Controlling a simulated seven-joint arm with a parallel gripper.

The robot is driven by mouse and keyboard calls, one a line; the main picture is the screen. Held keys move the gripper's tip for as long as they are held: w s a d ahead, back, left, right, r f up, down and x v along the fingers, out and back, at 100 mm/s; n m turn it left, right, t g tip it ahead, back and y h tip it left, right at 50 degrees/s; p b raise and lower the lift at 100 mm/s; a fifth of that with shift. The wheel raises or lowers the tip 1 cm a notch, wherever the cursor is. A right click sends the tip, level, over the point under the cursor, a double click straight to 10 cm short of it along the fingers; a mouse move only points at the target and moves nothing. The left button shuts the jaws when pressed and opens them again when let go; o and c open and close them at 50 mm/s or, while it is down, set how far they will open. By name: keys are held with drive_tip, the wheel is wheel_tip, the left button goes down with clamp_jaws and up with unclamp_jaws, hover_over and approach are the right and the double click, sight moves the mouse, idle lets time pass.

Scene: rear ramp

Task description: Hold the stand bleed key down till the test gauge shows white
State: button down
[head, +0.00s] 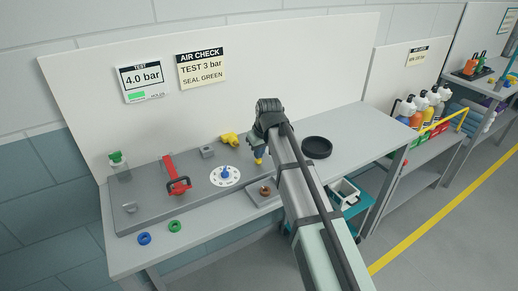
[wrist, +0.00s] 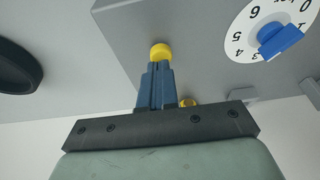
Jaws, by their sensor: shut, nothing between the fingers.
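The test gauge (head: 141,78) on the back panel in the head view reads 4.0 bar, with a green patch (head: 137,96) below the number. My gripper (wrist: 158,64) is shut and points down over the bench, with nothing between its fingers. A round yellow key (wrist: 160,51) shows right at the fingertips in the wrist view; I cannot tell whether they touch it or how far down it is. In the head view, yellow also shows below my gripper (head: 258,158). No label naming the bleed key is readable.
A white dial (head: 225,176) with a blue pointer sits beside my gripper. A red lever (head: 174,174) and a yellow fitting (head: 229,139) stand further left. A black round dish (head: 317,147) lies to the right. The bench's right end is clear.

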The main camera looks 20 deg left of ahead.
drive_tip(key=shift+f, duration=0.1)
drive_tip(key=shift+s+f, duration=0.1)
drive_tip(key=shift+f, duration=0.6)
drive_tip(key=shift+s+d+f, duration=0.1)
drive_tip(key=shift+f, duration=0.3)
drive_tip(key=shift+s, duration=0.15)
idle(3.4)
idle(0.4)
drive_tip(key=shift+r, duration=0.5)
drive_tip(key=r, duration=0.4)
drive_tip(key=shift+w, duration=0.25)
drive_tip(key=v, duration=1)
